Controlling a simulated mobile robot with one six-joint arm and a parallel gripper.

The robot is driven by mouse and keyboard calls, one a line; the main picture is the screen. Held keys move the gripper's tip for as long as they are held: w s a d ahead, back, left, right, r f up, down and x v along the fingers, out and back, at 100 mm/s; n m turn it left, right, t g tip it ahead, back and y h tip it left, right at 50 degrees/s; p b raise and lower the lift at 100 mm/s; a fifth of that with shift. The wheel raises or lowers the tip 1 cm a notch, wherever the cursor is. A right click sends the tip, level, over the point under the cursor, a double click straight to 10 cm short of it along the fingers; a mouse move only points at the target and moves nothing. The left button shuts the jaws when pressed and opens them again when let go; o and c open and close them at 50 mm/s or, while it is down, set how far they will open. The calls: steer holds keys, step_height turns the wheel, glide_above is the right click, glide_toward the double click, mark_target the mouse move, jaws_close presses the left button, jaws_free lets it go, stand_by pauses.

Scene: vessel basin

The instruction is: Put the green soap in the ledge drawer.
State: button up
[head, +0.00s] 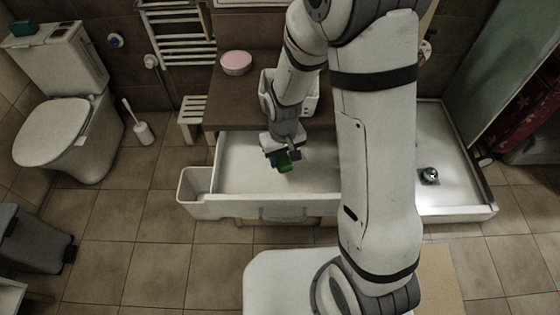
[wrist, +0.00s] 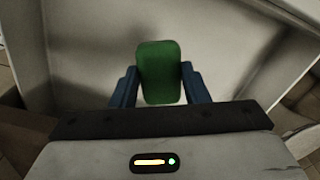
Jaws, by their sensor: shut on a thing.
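The green soap (wrist: 159,72) is a small rounded block held between the two blue fingers of my gripper (wrist: 159,88) in the wrist view. In the head view the green soap (head: 285,163) shows at the tip of my gripper (head: 279,160). The ledge drawer (head: 240,180) is pulled open below the dark ledge. It is white inside. My gripper is over the inside of the drawer with the soap. How high the soap is above the drawer floor is hard to tell. My arm hides the drawer's right part.
A pink-topped round bowl (head: 236,63) and a white basket (head: 309,95) stand on the dark ledge (head: 225,100). A small white bin (head: 194,187) adjoins the drawer's left end. A white shower tray (head: 450,190) with a dark drain lies at right. The toilet (head: 55,135) is at far left.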

mark_target(282, 180)
step_height(282, 180, down, 8)
steer(key=shift+f, duration=0.1)
stand_by(0.4)
steer(key=shift+f, duration=0.1)
steer(key=shift+f, duration=0.15)
steer(key=o, duration=1)
step_height(282, 180, up, 13)
steer(key=shift+f, duration=0.1)
steer(key=s+d+r+m+t, duration=0.1)
steer(key=s+d+r, duration=0.3)
steer(key=r, duration=0.2)
steer(key=s+d+r+m+t, duration=0.1)
steer(key=s+d+r, duration=0.3)
steer(key=r, duration=0.2)
steer(key=s+d+r+m, duration=0.2)
steer(key=s+d+r, duration=0.2)
steer(key=r, duration=0.2)
steer(key=shift+s+d+r+t, duration=0.1)
steer(key=shift+s+r+t, duration=0.1)
steer(key=shift+r+t, duration=0.15)
